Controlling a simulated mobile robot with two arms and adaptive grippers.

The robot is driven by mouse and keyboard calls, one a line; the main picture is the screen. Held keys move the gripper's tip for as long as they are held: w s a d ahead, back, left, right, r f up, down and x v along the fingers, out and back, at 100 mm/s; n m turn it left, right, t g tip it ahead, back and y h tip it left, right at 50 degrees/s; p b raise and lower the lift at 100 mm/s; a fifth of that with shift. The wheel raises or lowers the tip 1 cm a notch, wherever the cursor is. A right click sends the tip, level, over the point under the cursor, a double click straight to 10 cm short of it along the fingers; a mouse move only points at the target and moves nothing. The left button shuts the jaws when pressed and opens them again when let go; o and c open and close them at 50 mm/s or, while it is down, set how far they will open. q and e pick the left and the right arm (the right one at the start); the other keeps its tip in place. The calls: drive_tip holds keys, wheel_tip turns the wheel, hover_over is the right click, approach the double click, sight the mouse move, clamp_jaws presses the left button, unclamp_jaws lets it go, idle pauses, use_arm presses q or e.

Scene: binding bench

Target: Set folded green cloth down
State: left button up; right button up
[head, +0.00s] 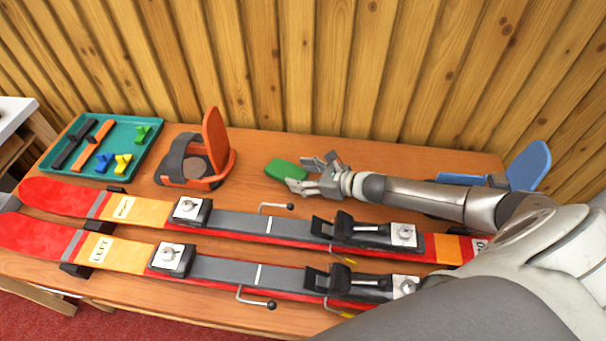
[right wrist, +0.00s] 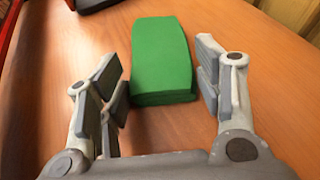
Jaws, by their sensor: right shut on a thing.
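The folded green cloth (head: 285,168) is a small bright green block at the back middle of the bench, right of the orange boot-like piece. My right gripper (head: 308,174) reaches in from the right and is shut on the cloth's near end. In the right wrist view the cloth (right wrist: 162,58) lies between the two fingers (right wrist: 160,85), its far part sticking out past them. It is at or very close to the wooden top; I cannot tell whether it touches. My left gripper is not in view.
Two red skis (head: 85,198) with bindings and brake levers lie along the front of the bench (head: 255,145). A teal tray (head: 75,173) with coloured parts is at the back left. An orange boot-like piece (head: 217,135) and a blue one (head: 528,165) flank the cloth. A plank wall stands behind.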

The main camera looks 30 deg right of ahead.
drive_tip(key=shift+f, duration=0.15)
drive_tip(key=o, duration=0.9)
drive_tip(key=shift+o, duration=0.2)
